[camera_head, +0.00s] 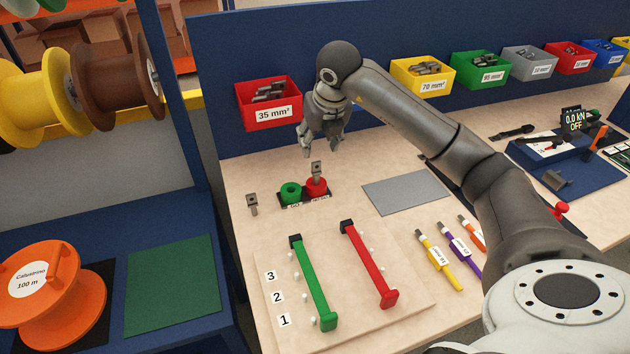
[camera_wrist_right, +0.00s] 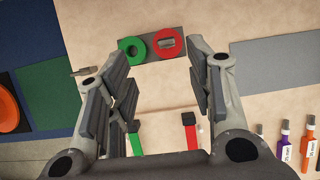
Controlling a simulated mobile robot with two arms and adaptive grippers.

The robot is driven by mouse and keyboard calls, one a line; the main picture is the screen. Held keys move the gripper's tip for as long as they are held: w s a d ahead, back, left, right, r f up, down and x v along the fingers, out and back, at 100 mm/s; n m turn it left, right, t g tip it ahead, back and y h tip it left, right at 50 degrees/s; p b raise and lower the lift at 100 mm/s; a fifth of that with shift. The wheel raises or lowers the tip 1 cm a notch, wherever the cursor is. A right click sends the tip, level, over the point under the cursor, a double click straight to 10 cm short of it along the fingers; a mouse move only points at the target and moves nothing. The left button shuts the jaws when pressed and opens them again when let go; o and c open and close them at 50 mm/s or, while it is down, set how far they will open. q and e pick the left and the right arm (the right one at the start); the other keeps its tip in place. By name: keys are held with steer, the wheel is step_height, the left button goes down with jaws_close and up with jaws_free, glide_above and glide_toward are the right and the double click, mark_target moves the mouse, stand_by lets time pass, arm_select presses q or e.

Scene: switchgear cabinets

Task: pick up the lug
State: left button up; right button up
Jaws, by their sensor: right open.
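A grey metal lug (camera_head: 317,170) stands upright in the red ring (camera_head: 316,187) of a small dark holder. The wrist view shows this lug from above (camera_wrist_right: 167,43), in the red ring. My left gripper is out of view.
A green ring (camera_head: 291,192) sits beside the red one. A board with a green bar (camera_head: 314,285) and a red bar (camera_head: 370,268) lies in front. A red 35 mm² bin (camera_head: 268,104) hangs behind. A grey mat (camera_head: 407,191) lies bare to the right.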

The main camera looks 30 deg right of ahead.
mark_target(317, 169)
steer(key=x, duration=0.6)
steer(key=shift+s+f, duration=0.15)
steer(key=shift+f, duration=0.85)
steer(key=shift+w+d+f+p, duration=0.25)
steer(key=shift+f+p, duration=0.1)
steer(key=shift+p, duration=0.15)
steer(key=x, duration=0.1)
steer(key=p+x, duration=0.1)
steer(key=x, duration=0.1)
steer(key=shift+s+d+f+p, duration=0.15)
steer(key=shift+s+f+p, duration=0.1)
steer(key=shift+f+p, duration=0.05)
steer(key=shift+w+f, duration=0.2)
steer(key=shift+f, duration=0.25)
jaws_close()
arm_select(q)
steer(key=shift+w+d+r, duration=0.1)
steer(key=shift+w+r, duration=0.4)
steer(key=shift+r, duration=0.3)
